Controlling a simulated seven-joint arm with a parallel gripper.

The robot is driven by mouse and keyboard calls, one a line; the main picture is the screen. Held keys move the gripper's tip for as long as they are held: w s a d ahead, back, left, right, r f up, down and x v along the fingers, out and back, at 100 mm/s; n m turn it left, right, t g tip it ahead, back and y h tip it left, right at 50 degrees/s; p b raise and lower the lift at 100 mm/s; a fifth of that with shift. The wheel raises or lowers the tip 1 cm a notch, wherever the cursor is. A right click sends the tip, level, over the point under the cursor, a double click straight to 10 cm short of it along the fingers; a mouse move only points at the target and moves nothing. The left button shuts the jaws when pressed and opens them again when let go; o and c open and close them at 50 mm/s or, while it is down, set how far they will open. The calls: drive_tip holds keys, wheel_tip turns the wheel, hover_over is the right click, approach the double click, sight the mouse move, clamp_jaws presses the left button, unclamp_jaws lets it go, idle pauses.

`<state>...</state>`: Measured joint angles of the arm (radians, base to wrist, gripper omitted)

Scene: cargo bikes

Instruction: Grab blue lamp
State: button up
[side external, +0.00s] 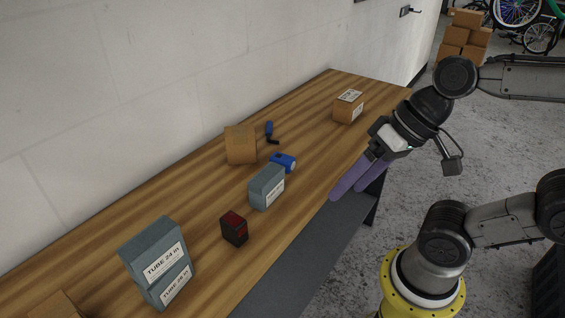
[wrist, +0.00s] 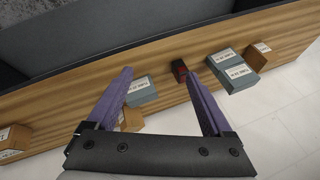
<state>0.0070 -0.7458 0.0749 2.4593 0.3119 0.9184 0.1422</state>
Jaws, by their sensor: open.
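The blue lamp (side external: 283,161) lies on the wooden workbench (side external: 305,112) in the side view, just behind a grey-blue box (side external: 267,187) and to the right of a brown carton (side external: 240,145). I cannot make out the lamp in the wrist view; the left finger may hide it. My gripper (side external: 352,191) has long purple fingers and is open and empty. It is near the bench's front edge, to the right of the lamp and apart from it. The spread fingers also show in the wrist view (wrist: 160,73).
A blue-and-black tool (side external: 270,132) lies beside the brown carton. A small red-and-black box (side external: 234,228) and stacked grey tube boxes (side external: 158,262) stand nearer the camera. A labelled carton (side external: 348,106) stands at the far end. Bench surface is clear between lamp and front edge.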

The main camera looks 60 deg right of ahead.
drive_tip(key=w+a+m+y, duration=0.4)
drive_tip(key=a+m, duration=0.1)
drive_tip(key=m, duration=0.2)
drive_tip(key=w+d+f+m+t+y, duration=0.1)
drive_tip(key=w+d+m+t, duration=0.3)
drive_tip(key=w+m, duration=0.5)
drive_tip(key=m+t+h, duration=0.4)
drive_tip(key=m+h, duration=0.2)
drive_tip(key=m, duration=1)
approach(285, 158)
drive_tip(key=shift+s+a+r, duration=0.2)
drive_tip(key=shift+s+a, duration=0.1)
drive_tip(key=shift+s, duration=0.25)
drive_tip(key=shift+s+a+r, duration=0.25)
drive_tip(key=shift+s+a, duration=0.05)
drive_tip(key=shift+s, duration=0.2)
drive_tip(key=shift+d+h, duration=0.2)
drive_tip(key=shift+h, duration=0.1)
drive_tip(key=x, duration=0.8)
drive_tip(key=shift+w, duration=0.2)
drive_tip(key=shift+d+x, duration=0.15)
drive_tip(key=shift+x, duration=1.15)
drive_tip(key=shift+d+x, duration=0.2)
drive_tip(key=shift+x, duration=1.1)
